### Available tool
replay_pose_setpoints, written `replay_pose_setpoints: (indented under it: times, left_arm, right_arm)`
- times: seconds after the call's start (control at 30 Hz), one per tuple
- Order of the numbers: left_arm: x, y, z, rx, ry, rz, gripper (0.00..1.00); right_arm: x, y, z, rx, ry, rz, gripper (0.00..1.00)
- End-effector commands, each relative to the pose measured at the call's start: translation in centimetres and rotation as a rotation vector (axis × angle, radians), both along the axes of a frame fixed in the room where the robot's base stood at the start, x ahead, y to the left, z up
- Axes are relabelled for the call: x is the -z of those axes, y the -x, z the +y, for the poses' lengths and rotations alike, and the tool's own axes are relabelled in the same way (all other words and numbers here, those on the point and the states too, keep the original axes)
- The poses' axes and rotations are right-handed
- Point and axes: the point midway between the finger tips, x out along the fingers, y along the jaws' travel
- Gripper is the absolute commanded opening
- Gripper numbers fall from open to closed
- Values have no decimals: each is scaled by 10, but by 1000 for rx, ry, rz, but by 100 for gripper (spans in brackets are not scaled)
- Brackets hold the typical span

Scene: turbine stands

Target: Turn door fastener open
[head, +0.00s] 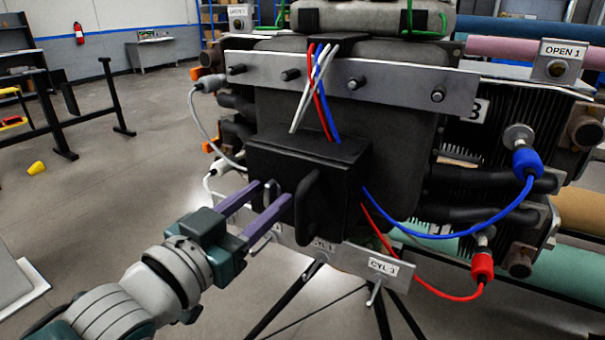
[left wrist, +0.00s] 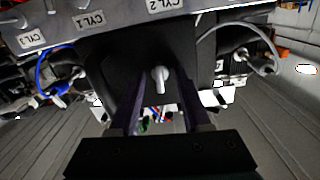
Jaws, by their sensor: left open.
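The door fastener (left wrist: 160,78) is a small light-grey lever on the face of a black box (head: 335,160). In the left wrist view it lies between my two fingers, with its arm pointing along the gap. In the head view the fastener (head: 271,190) shows partly, beside the purple fingertips. My left gripper (head: 275,193) is open, with its fingers at the box face on either side of the fastener. Whether a finger touches it I cannot tell. A black handle (head: 318,205) stands out from the box just right of the fingers. My right gripper is not in view.
Red, white and blue cables enter the box top; a blue cable (head: 440,233) and a red connector (head: 482,267) hang to the right. A labelled metal strip (head: 345,257) runs below the box, above dark stand legs. Open floor (head: 110,180) lies to the left.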

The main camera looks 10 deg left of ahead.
Motion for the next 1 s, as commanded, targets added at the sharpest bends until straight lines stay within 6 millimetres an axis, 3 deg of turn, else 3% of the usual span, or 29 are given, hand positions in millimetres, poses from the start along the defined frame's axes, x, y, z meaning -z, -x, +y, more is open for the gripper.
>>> replay_pose_setpoints:
  times: [0.07, 0.2, 0.47, 1.0]
  left_arm:
    - [0, 0, 0, 0, 0, 0, 47]
    - [0, 0, 0, 0, 0, 0, 57]
    - [-1, 2, 0, 0, 0, 1, 57]
    - [-1, 43, 16, 0, -1, 1, 57]
  right_arm:
    - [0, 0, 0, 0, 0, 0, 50]
    - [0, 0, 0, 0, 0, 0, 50]
    - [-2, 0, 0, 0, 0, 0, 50]
    - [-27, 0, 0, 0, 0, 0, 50]
